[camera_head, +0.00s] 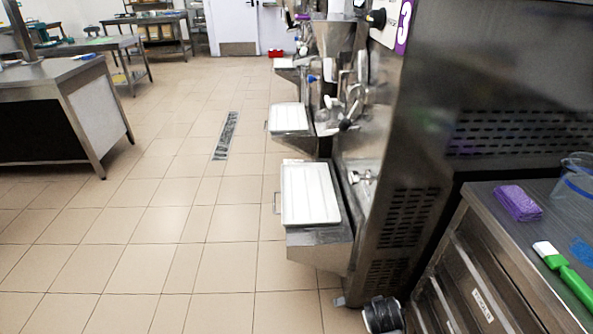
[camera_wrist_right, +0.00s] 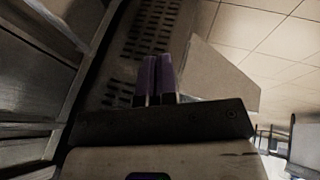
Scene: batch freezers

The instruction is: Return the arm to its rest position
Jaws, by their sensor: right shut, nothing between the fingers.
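My right gripper (camera_wrist_right: 158,78) shows in the right wrist view, with its two purple fingers side by side and closed together. It is shut and holds nothing. Behind its fingers is a dark vented metal panel, with a plain grey-brown metal face to the right. In the head view no gripper can be made out. A dark rounded part low at the bottom edge may belong to my arm. My left gripper is not in view.
A batch freezer (camera_head: 400,205) with a white tray (camera_head: 310,194) stands right of centre; others stand behind. A steel counter (camera_head: 480,215) at right holds a purple cloth (camera_head: 517,203), a green-handled spatula (camera_head: 568,276) and a clear container (camera_head: 578,180). The tiled floor (camera_head: 150,230) is clear.

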